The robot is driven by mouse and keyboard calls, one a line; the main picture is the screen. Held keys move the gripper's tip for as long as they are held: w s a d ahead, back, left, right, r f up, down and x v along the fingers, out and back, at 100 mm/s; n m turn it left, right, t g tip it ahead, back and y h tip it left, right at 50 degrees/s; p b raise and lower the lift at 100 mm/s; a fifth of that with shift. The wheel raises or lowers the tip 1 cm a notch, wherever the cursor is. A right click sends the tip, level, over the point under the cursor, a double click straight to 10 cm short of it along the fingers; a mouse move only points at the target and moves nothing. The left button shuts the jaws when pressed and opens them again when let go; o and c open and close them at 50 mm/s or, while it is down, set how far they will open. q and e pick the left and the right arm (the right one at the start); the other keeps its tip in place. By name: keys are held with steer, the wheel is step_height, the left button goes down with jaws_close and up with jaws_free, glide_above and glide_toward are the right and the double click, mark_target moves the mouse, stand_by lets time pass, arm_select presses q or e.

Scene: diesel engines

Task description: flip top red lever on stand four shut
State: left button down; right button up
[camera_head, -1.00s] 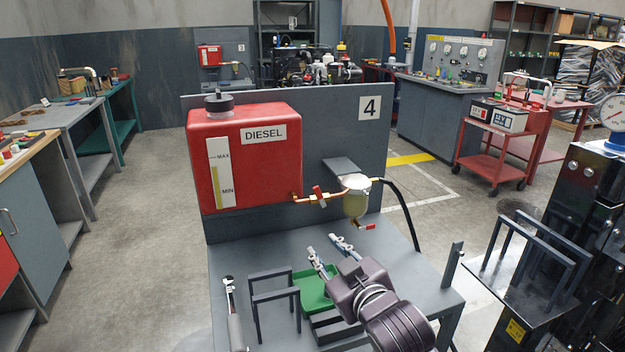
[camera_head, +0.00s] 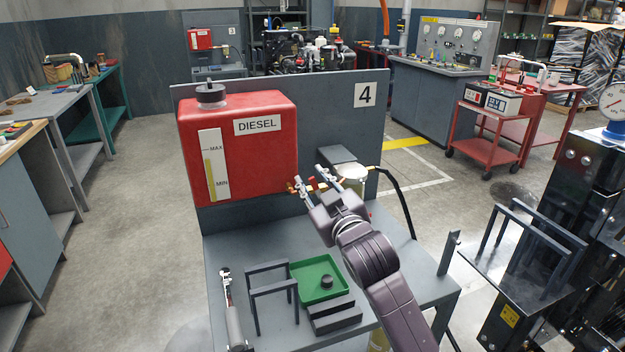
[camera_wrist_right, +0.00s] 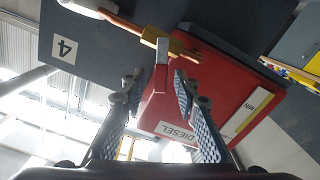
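The red tank marked DIESEL (camera_head: 245,150) is on the stand with the 4 sign (camera_head: 365,95). A copper pipe with the top red lever (camera_head: 312,187) runs from its lower right to a pale-capped filter (camera_head: 352,172). My right gripper (camera_head: 311,179) is at this lever and partly hides it. In the right wrist view, the lever (camera_wrist_right: 161,75) shows between the open fingers (camera_wrist_right: 158,90) of the gripper, below the brass valve body (camera_wrist_right: 182,49). I cannot tell if the fingers touch it. My left gripper is out of view.
On the stand's top are a green tray (camera_head: 318,278), a dark frame (camera_head: 272,290), dark blocks (camera_head: 335,315) and a long tool (camera_head: 232,310). A black hose (camera_head: 402,205) hangs right of the filter. Black equipment (camera_head: 575,230) stands at the right.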

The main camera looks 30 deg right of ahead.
steer(key=c, duration=0.6)
jaws_close()
steer(key=m+p, duration=0.1)
steer(key=d+m+p, duration=0.1)
steer(key=p, duration=0.1)
steer(key=shift+s+r+m, duration=0.1)
steer(key=shift+r+m, duration=0.2)
steer(key=shift+m, duration=0.1)
steer(key=shift+d+f+m+p, duration=0.15)
steer(key=shift+d+m+p, duration=0.2)
steer(key=shift+m, duration=0.55)
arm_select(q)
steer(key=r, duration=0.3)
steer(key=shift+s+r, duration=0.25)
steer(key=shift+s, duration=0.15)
arm_select(e)
steer(key=o, duration=0.6)
jaws_free()
steer(key=shift+s, duration=0.1)
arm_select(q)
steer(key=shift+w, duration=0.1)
